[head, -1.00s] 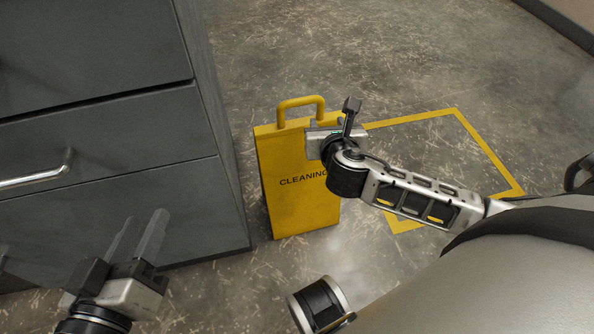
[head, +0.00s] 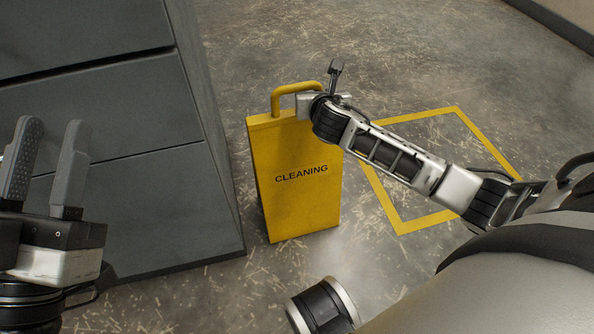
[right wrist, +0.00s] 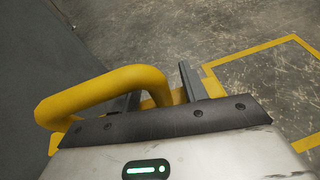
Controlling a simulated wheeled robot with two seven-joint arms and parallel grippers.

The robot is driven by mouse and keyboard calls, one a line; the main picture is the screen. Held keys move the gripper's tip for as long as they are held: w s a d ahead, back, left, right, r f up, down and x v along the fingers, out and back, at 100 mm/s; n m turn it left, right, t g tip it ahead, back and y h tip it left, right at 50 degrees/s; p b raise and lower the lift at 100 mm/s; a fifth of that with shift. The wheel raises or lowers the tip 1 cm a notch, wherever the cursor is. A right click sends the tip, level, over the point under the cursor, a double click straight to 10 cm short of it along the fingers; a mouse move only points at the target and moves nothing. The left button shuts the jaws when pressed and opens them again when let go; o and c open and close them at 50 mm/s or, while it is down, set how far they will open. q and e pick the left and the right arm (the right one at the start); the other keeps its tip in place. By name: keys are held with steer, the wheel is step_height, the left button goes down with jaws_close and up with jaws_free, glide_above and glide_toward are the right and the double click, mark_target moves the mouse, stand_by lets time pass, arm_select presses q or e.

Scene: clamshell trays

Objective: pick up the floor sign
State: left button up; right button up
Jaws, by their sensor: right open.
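The yellow floor sign (head: 300,205), lettered CLEANING, stands upright on the floor beside a grey cabinet, with a looped handle (head: 284,89) on top. My right gripper (head: 330,82) is at the right end of this handle. In the right wrist view the handle (right wrist: 105,88) crosses close in front of the open right gripper (right wrist: 158,92). One finger shows through the loop and the other right of the handle's right leg, so that leg appears between them. Whether they touch it is unclear. My left gripper (head: 52,135) is open and empty in front of the cabinet.
The grey drawer cabinet (head: 120,110) stands close to the left of the sign. A yellow square outline (head: 480,142) is marked on the floor to the right, with bare floor inside. Open floor lies behind the sign.

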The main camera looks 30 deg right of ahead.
steer(key=shift+w, duration=0.2)
jaws_close()
stand_by(1.2)
